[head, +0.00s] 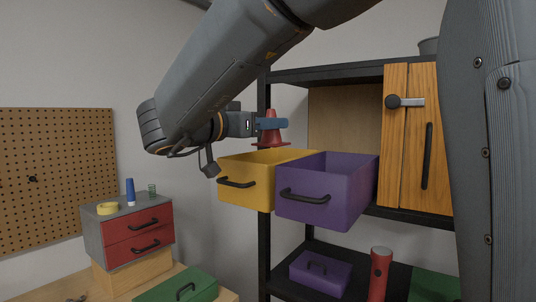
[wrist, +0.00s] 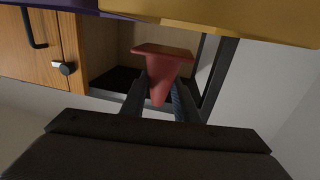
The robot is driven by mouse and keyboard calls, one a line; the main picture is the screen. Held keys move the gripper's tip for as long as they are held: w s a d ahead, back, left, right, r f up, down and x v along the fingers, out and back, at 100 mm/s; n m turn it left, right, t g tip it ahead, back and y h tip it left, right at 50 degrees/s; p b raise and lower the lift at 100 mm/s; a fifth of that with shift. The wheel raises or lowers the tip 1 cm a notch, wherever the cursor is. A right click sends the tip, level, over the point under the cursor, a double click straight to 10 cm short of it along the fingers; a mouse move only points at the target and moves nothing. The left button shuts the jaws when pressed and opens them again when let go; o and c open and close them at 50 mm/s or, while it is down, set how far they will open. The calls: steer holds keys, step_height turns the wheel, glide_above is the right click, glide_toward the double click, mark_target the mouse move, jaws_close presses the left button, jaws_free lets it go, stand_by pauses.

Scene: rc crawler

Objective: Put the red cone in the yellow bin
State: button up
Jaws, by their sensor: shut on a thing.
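The red cone (head: 271,136) is upright, base down, in my gripper (head: 271,124), which is shut on its upper part. In the head view the cone shows just over the back of the yellow bin's opening; its exact depth over the bin is hard to tell. The yellow bin (head: 240,190) is open at the top, with a black handle on its front. In the wrist view the cone (wrist: 163,68) sits between my two fingers (wrist: 160,100), its wide base toward the yellow bin (wrist: 230,18) at the picture's top.
A purple bin (head: 325,205) stands right beside the yellow one. A black shelf (head: 340,72) with a wooden cabinet (head: 418,140) is behind and right. Below are a small purple box (head: 320,272) and a red cylinder (head: 381,272). A drawer unit (head: 130,230) stands at left.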

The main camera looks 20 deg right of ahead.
steer(key=shift+f+p, duration=0.7)
steer(key=shift+f, duration=2.1)
steer(key=shift+f, duration=0.6)
steer(key=o, duration=1)
steer(key=shift+r, duration=0.1)
steer(key=shift+a+r, duration=0.15)
steer(key=shift+r, duration=0.4)
steer(key=b+v, duration=0.4)
steer(key=v, duration=0.6)
steer(key=shift+s+a+f+b, duration=0.15)
steer(key=shift+s+a+b, duration=0.05)
steer(key=shift+a+b, duration=0.15)
steer(key=shift+s+a, duration=0.3)
steer(key=shift+a, duration=0.15)
